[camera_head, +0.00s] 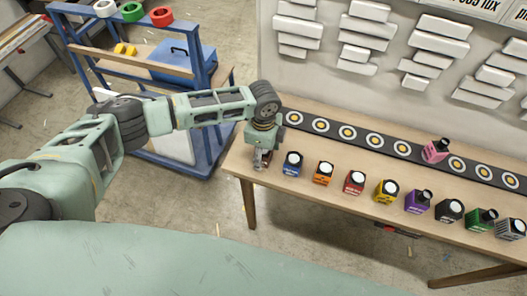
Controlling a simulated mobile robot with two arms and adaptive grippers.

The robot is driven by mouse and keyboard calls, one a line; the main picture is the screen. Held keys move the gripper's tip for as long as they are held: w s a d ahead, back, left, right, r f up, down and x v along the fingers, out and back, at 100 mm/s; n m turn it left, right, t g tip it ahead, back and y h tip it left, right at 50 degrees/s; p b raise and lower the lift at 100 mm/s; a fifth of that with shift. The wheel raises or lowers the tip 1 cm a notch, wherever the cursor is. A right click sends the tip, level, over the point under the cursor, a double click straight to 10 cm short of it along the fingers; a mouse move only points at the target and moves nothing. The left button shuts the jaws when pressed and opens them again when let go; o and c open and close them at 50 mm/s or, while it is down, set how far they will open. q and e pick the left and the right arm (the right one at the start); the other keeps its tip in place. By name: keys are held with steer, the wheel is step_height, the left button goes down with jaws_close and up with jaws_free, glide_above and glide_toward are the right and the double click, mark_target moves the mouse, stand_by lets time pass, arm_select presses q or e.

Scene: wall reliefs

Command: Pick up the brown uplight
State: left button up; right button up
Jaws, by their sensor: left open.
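I see no clearly brown uplight. A row of small box-shaped uplights with round tops stands along the front of the wooden table (300,200): blue (292,169), orange (323,178), red (354,186), yellow (385,194), purple (416,204), black (449,214), green (479,222) and grey (511,232). A pink uplight (434,153) stands on the black strip behind them. My left gripper (262,162) points down at the table's left end, open, left of the blue uplight and apart from it. It hides a small patch of tabletop. My right gripper is out of view.
The black strip (375,140) with several round ringed discs runs along the table's back. White wall reliefs (358,40) hang on the wall behind. A blue trolley (190,65) with coloured rolls on top stands at the left. A red-and-black item (397,230) shows below the table's front edge.

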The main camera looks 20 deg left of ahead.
arm_select(q)
steer(key=shift+s, duration=0.1)
steer(key=c, duration=1.3)
steer(key=shift+c, duration=0.3)
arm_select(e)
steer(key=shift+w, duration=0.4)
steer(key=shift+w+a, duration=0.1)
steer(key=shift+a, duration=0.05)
